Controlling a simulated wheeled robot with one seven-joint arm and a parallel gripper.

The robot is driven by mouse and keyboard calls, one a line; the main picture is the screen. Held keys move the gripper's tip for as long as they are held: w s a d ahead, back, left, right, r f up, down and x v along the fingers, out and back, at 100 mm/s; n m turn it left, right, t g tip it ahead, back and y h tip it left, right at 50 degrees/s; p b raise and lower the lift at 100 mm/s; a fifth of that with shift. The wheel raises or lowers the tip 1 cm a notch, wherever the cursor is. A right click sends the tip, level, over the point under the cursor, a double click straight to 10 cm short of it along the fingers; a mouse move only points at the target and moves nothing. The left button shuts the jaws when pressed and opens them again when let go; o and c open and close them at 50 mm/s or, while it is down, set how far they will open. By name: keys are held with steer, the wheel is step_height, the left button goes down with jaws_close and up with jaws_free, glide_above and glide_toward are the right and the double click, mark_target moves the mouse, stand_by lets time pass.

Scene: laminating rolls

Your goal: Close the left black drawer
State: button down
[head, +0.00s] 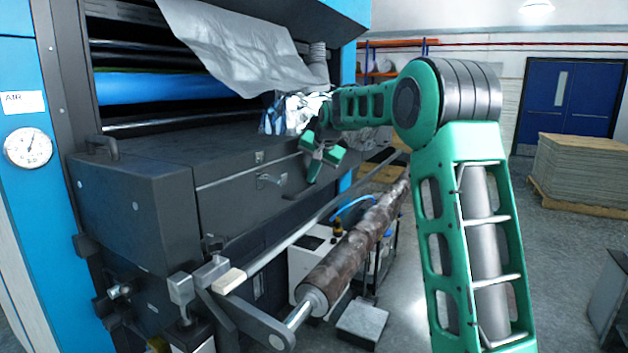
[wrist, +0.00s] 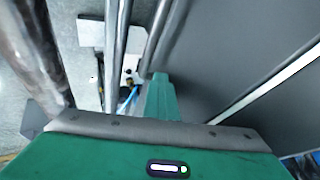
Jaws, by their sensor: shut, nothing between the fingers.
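The black drawer (head: 250,195) stands out from the blue machine on the left in the head view. Its dark top, its near end and its latched long front are visible. My gripper (head: 318,160) is by the far right end of that front, with its green fingers shut and empty. I cannot tell whether it touches the drawer. In the wrist view, the shut fingers (wrist: 160,88) show beside a large dark flat panel on the right, which I cannot name for certain.
A long bare bar and a brown-stained roller (head: 350,255) run along the drawer's front, below my gripper. A grey sheet (head: 235,45) hangs above the drawer. A stacked pallet (head: 580,170) stands at the right. The floor between is partly free.

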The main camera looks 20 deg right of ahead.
steer(key=shift+w+a+r, duration=0.1)
steer(key=shift+w+a, duration=0.2)
steer(key=shift+a, duration=0.2)
steer(key=v, duration=1)
steer(key=s+d+f+g, duration=0.1)
steer(key=s+d+f, duration=0.15)
steer(key=s, duration=0.65)
steer(key=s+d+f+n+g, duration=0.15)
steer(key=s+f, duration=0.25)
steer(key=s, duration=0.5)
steer(key=s+d+f+g, duration=0.15)
steer(key=s+f, duration=0.25)
steer(key=s, duration=0.5)
steer(key=s+a+f+g, duration=0.1)
steer(key=s+f, duration=0.3)
steer(key=s, duration=0.5)
steer(key=s+a+f+n+g, duration=0.1)
steer(key=s+a+f, duration=0.1)
steer(key=s+f, duration=0.3)
steer(key=s+a+f+g, duration=0.1)
steer(key=s+f, duration=0.3)
steer(key=s, duration=0.9)
steer(key=shift+a+f+n+g+y, duration=0.3)
steer(key=shift+a+f+n, duration=0.05)
steer(key=shift+a, duration=0.1)
steer(key=shift+s, duration=0.1)
